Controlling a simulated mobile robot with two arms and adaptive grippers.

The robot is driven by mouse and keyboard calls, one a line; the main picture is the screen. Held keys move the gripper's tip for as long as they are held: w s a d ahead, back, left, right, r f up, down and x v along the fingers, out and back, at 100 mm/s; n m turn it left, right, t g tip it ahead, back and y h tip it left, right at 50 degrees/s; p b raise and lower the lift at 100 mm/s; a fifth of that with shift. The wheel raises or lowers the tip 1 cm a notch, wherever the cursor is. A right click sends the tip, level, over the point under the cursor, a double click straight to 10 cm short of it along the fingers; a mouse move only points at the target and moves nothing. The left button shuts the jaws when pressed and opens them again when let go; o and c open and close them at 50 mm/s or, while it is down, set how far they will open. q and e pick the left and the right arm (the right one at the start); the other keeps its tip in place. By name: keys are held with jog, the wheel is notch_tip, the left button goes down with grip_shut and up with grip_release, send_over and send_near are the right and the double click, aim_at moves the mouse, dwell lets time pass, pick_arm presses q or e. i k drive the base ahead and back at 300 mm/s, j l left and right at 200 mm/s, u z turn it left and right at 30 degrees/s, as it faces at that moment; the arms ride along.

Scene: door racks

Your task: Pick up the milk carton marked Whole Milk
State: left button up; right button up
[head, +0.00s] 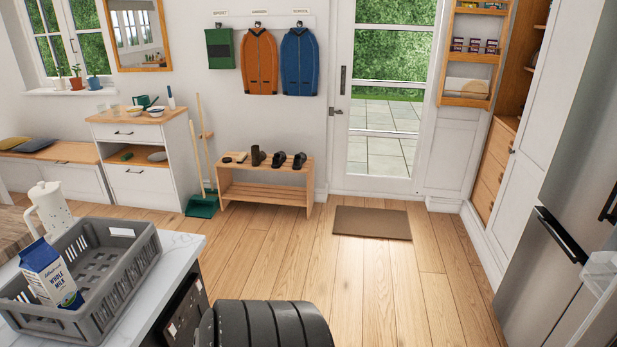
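The milk carton (45,275) is white and blue with a blue top, and the words "Whole Milk" show on its side. It is in the left part of a grey slatted plastic crate (148,247) and looks slightly tilted in the picture. Its base is partly hidden. The crate is on a white marbled counter (178,247) at the lower left. Neither of my grippers is in view.
A white jug (50,212) stands behind the crate. Beyond the counter, the wooden floor (290,258) is mostly clear up to a brown doormat (372,222). A shoe bench (265,190) stands against the wall. A steel fridge (570,215) is at the right.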

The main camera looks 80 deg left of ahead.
aim_at(44, 267)
jog(key=u, duration=3.9)
jog(key=l+u, duration=0.1)
jog(key=l, duration=0.15)
